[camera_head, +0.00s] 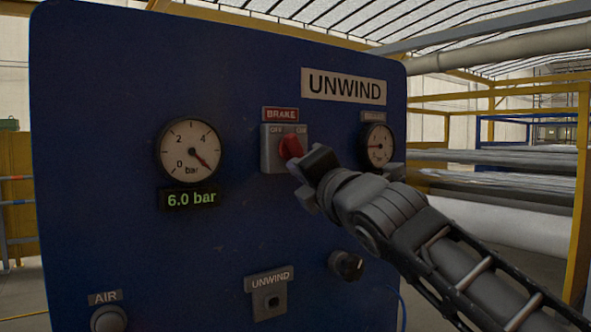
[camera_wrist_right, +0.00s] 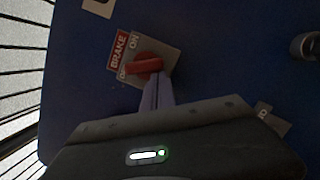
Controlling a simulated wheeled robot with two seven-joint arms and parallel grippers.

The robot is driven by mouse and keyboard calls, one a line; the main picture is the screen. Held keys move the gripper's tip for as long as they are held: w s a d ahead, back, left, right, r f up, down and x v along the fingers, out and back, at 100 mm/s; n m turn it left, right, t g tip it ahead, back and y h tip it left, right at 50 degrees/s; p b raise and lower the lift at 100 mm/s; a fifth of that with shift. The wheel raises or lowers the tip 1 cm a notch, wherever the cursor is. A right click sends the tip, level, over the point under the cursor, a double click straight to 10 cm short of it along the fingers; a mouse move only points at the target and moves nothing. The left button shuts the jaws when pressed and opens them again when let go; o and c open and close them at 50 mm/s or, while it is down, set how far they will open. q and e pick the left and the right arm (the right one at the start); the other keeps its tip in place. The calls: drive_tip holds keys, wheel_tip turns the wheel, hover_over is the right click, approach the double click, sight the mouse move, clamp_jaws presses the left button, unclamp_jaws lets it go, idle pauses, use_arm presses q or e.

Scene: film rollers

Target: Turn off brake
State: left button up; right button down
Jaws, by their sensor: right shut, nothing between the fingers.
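The brake switch is a red knob (camera_head: 291,147) on a grey plate (camera_head: 271,158) under a red BRAKE label (camera_head: 280,114). The plate is marked OFF at left and ON at right. My right gripper (camera_head: 308,168) is shut and empty, close to the lower right of the knob. In the right wrist view, the closed fingertips (camera_wrist_right: 157,92) reach the edge of the red knob (camera_wrist_right: 145,66); I cannot tell whether they touch. There one end of the knob lies close to the OFF lettering, but the exact setting is unclear. My left gripper is out of view.
The blue panel (camera_head: 110,200) carries a pressure gauge (camera_head: 190,150) with a 6.0 bar display (camera_head: 191,198), a smaller gauge (camera_head: 378,146) partly behind my right arm, a black knob (camera_head: 347,265), an UNWIND switch (camera_head: 268,296) and an AIR knob (camera_head: 108,319).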

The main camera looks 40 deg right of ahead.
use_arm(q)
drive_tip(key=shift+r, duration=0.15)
use_arm(e)
drive_tip(key=shift+d+f+n, duration=0.1)
drive_tip(key=shift+d+n, duration=0.2)
drive_tip(key=shift+n, duration=0.2)
drive_tip(key=shift+f, duration=0.1)
